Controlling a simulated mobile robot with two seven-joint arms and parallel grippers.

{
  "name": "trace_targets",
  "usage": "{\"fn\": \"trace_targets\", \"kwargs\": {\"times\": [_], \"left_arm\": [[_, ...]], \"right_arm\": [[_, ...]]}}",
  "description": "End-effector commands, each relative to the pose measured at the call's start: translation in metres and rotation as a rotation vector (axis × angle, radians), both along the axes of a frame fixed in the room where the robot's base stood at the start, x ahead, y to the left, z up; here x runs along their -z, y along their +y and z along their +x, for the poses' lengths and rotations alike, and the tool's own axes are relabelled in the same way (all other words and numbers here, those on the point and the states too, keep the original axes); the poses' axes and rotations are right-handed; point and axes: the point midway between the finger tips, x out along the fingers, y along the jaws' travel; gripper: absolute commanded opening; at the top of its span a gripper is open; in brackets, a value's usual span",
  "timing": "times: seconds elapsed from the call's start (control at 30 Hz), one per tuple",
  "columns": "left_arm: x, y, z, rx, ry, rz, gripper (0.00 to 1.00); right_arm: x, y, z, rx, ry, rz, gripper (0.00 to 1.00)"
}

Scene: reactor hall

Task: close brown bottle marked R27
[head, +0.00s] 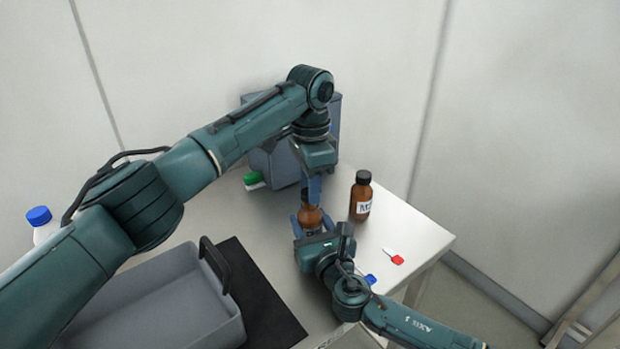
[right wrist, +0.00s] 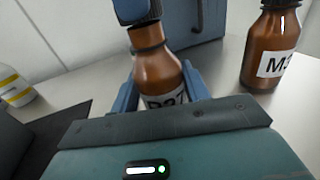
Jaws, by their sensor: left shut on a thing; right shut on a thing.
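The brown bottle marked R27 (head: 310,217) stands upright on the table in the head view. In the right wrist view the bottle (right wrist: 158,75) shows its white label, partly hidden by my right wrist. My right gripper (head: 311,228) is shut around the bottle's body, with a finger on each side (right wrist: 160,95). My left gripper (head: 311,188) points down from above and is shut at the bottle's top. It also shows in the right wrist view (right wrist: 137,12).
Another brown bottle with black cap (head: 361,195) stands close on the right. A grey box (head: 270,165) is behind, a green-capped item (head: 253,180) beside it. Red (head: 395,258) and blue (head: 370,280) small items lie in front. A grey tray (head: 165,305) and blue-capped bottle (head: 41,224) are left.

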Motion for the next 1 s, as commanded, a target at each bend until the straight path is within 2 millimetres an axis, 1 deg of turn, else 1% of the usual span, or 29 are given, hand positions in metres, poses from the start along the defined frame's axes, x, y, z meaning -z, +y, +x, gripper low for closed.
{"fn": "trace_targets", "kwargs": {"times": [0.53, 1.0], "left_arm": [[0.0006, -0.0003, 0.0, 0.001, -0.001, -0.001, 0.1], [0.0096, -0.0005, 0.0001, 0.0, 0.0, -0.001, 0.1]], "right_arm": [[0.0004, -0.0001, -0.0001, 0.0, 0.001, 0.0, 0.05], [0.0004, -0.0001, -0.0001, 0.0, 0.001, 0.0, 0.05]]}}
